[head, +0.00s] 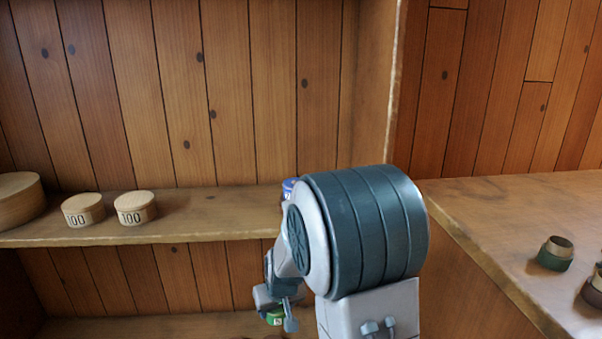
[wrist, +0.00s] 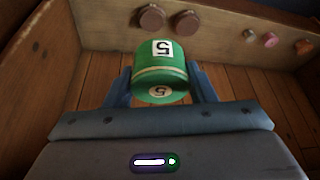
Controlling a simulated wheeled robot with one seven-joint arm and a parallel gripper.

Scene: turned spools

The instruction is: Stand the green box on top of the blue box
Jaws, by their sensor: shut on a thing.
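The green box (head: 275,317) is round, with a white label marked 5. In the head view it shows low, below the shelf level, partly hidden by my gripper (head: 279,313). In the wrist view the green box (wrist: 160,66) sits between the two blue-grey fingers of my gripper (wrist: 160,82), which is shut on it. Its label appears upside down there. The blue box (head: 289,188) is on the shelf in the head view; only a sliver of it shows at the left edge of my arm, and the rest is hidden.
Two tan round boxes marked 100, one (head: 83,210) and another (head: 135,208), stand on the shelf (head: 215,212), left of the blue box. A larger tan box (head: 17,201) is further left. Bare shelf lies between. At right, a counter (head: 480,215) carries a green-and-tan piece (head: 556,253).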

